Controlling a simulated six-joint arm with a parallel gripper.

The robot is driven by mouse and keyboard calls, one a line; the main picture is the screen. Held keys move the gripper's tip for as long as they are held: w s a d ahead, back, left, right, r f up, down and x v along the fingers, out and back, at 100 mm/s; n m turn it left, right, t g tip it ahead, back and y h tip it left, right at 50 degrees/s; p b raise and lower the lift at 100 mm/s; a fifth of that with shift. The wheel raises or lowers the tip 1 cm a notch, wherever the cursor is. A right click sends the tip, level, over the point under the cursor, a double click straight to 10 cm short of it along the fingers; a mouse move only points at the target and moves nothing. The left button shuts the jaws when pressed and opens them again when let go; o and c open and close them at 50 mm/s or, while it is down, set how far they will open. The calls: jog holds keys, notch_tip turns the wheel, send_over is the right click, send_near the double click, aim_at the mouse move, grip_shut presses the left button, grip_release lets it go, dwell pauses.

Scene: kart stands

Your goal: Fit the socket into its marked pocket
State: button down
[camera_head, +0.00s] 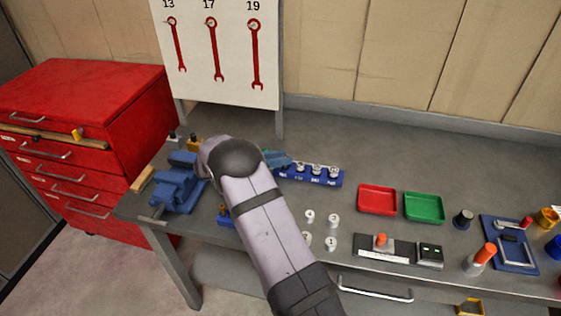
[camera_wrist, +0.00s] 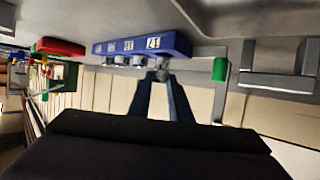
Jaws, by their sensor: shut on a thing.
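My gripper (camera_head: 280,159) is above the left end of the blue socket rail (camera_head: 312,179). In the wrist view, my gripper's blue fingers (camera_wrist: 161,78) are shut on a small grey socket (camera_wrist: 162,65). The held socket is close to the end of the rail (camera_wrist: 150,41) beside a white printed label. I cannot tell whether it touches the rail. Three silvery sockets stand in the rail's other pockets, including one at the right end (camera_head: 333,171). The pocket nearest my gripper is mostly hidden by my gripper and arm in the head view.
Several pale cylindrical pieces (camera_head: 333,220) stand on the bench in front of the rail. A red tray (camera_head: 377,200) and a green tray (camera_head: 424,208) lie to the right. A blue vise (camera_head: 177,186) is left of my arm. Bench space behind the trays is clear.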

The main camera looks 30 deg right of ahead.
jog(key=shift+f, duration=0.9)
jog(key=shift+f, duration=0.15)
jog(key=c, duration=1.6)
grip_release()
jog(key=b+v, duration=0.3)
jog(key=v, duration=0.7)
jog(key=shift+a, duration=0.3)
jog(key=shift+a+r, duration=0.55)
jog(key=shift+a, duration=0.1)
